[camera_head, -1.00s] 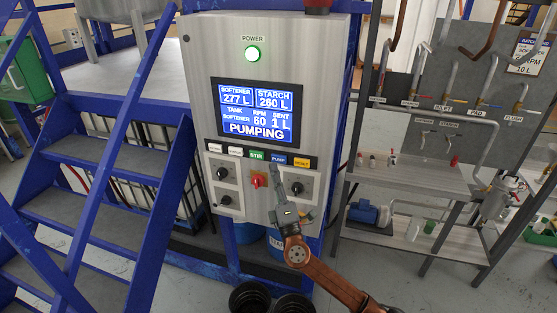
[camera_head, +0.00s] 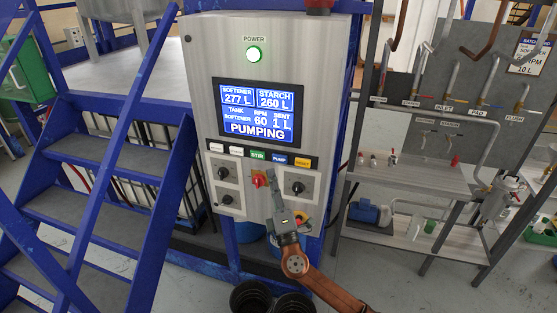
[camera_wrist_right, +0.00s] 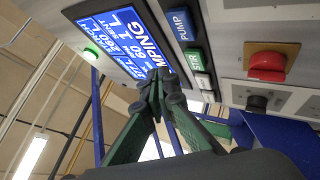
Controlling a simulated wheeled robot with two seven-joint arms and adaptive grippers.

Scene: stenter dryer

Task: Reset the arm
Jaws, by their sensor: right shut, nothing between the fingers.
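My right gripper (camera_head: 278,194) is shut and empty, in front of the lower part of the grey control panel (camera_head: 205,75). Its fingertips are just below the red switch (camera_head: 258,180), and I cannot tell whether they touch the panel. In the right wrist view the closed fingers (camera_wrist_right: 158,82) point up, with the screen (camera_wrist_right: 120,45) behind them. The screen (camera_head: 257,111) reads PUMPING, softener 277 L, starch 260 L, sent 1 L. The green power light (camera_head: 253,54) is lit. My left gripper is not in view.
A row of buttons includes a blue PUMP button (camera_head: 279,159) and a green STIR button (camera_head: 257,155). Black knobs (camera_head: 298,188) flank the red switch. Blue stairs (camera_head: 108,155) stand at left. A pipe rack with shelves (camera_head: 410,178) stands at right.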

